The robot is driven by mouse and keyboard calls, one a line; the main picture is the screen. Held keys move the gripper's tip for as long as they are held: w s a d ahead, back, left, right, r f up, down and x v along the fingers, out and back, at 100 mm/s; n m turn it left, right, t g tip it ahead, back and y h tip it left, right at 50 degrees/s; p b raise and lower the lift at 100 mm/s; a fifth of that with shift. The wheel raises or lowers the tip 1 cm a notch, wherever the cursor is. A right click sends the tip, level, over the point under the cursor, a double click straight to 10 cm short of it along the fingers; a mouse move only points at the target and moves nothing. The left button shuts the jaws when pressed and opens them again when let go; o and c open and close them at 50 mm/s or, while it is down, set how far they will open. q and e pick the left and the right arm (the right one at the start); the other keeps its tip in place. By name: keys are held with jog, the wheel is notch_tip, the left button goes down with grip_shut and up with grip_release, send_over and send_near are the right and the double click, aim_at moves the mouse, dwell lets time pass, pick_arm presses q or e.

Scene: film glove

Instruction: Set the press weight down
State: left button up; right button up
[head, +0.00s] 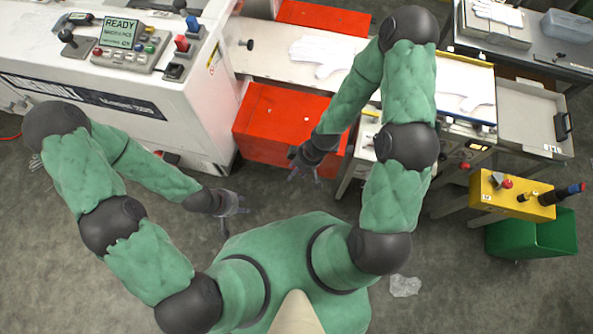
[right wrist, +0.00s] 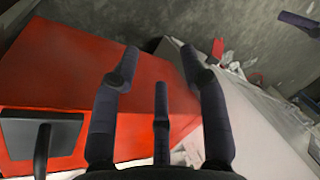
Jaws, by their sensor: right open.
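No object is clearly recognisable as the press weight in the head view. In the right wrist view, a dark square plate with an upright black handle (right wrist: 43,138) shows at the lower left against red; I cannot tell for sure whether it is the press weight. My right gripper (head: 304,172) is open and empty beside the red box (head: 262,115); its spread fingers also show in the right wrist view (right wrist: 162,80), apart from the plate. My left gripper (head: 236,212) hangs over the floor left of centre, its fingers looking spread and empty.
A white machine (head: 130,75) with a control panel stands at the left. White gloves (head: 325,52) lie on the pale bed at the back. A yellow stand (head: 510,195) and green bin (head: 535,238) are at the right. The floor around my left gripper is clear.

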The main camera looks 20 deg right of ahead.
jog(key=s+a+f+m, duration=0.1)
jog(key=s+f+m, duration=0.1)
jog(key=s+m, duration=0.3)
jog(key=shift+s+a+f+m, duration=0.15)
jog(key=shift+s+a+m, duration=0.25)
jog(key=shift+m, duration=1.7)
